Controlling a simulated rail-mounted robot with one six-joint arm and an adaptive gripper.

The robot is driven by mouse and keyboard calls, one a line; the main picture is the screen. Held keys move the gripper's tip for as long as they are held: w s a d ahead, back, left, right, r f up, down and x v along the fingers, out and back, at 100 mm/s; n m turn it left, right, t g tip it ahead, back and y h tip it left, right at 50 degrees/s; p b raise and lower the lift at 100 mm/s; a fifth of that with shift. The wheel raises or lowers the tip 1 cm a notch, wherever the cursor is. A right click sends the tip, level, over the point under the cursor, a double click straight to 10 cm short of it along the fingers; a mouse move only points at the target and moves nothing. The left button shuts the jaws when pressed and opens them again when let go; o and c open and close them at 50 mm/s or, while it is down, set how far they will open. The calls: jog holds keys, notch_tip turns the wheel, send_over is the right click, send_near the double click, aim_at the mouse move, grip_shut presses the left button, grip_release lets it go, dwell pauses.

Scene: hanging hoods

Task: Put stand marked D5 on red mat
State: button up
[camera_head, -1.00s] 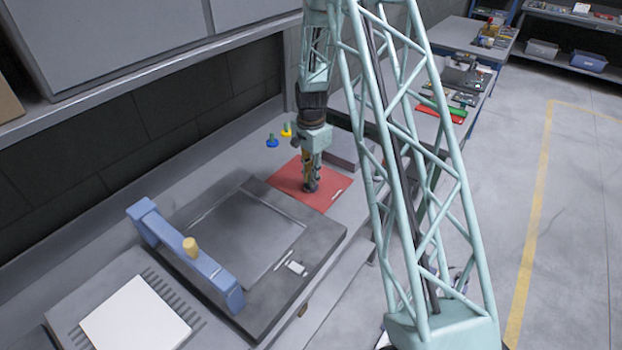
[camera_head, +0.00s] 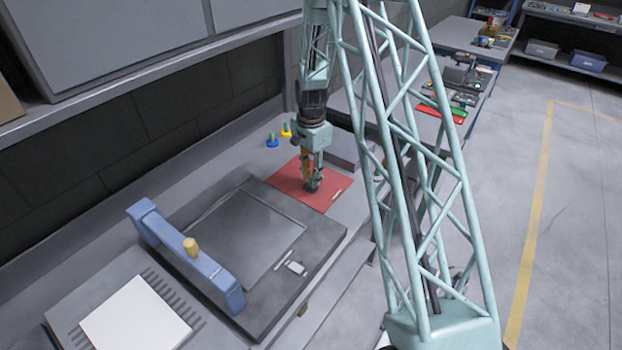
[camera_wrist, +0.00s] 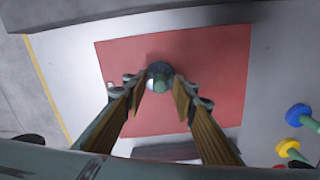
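The red mat (camera_head: 290,187) lies flat on the bench. It also fills the middle of the wrist view (camera_wrist: 215,75). A small stand with a dark grey round base (camera_wrist: 159,70) is on the mat, near one edge in the wrist view. In the head view the stand (camera_head: 312,186) shows below the fingers. No D5 mark can be read on it. My gripper (camera_wrist: 158,95) points down over the mat. Its two fingers are apart on either side of the stand, with gaps visible between them and it.
A blue stand (camera_head: 272,141) and a yellow stand (camera_head: 286,131) with green posts are on the bench behind the mat. A dark plate with a blue-handled frame (camera_head: 185,250) is left of the mat. A grey block (camera_head: 343,148) is at its right.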

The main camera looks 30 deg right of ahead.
notch_tip(320, 180, up, 11)
jog(key=shift+r+p, duration=0.15)
jog(key=shift+p, duration=0.2)
dwell(0.3)
dwell(0.5)
notch_tip(320, 180, up, 16)
jog(key=n+t, duration=0.1)
jog(key=n, duration=0.3)
send_over(310, 177)
jog(key=s+a, duration=0.6)
jog(key=s, duration=0.1)
jog(key=s+a+r+n, duration=0.4)
jog(key=s+a+r, duration=0.3)
jog(key=s+r, duration=0.45)
jog(key=s+a+r+n+t, duration=0.1)
jog(key=s+a+r+n, duration=0.1)
jog(key=s, duration=0.7)
jog(key=s+a+r+n+t, duration=0.1)
jog(key=s+a+r+n, duration=0.2)
jog(key=s, duration=0.7)
jog(key=s+a+r+n, duration=0.2)
jog(key=s+a+n, duration=0.1)
jog(key=s, duration=0.7)
jog(key=shift+s+r+t, duration=0.2)
jog(key=shift+r+t, duration=0.15)
jog(key=shift+t, duration=0.05)
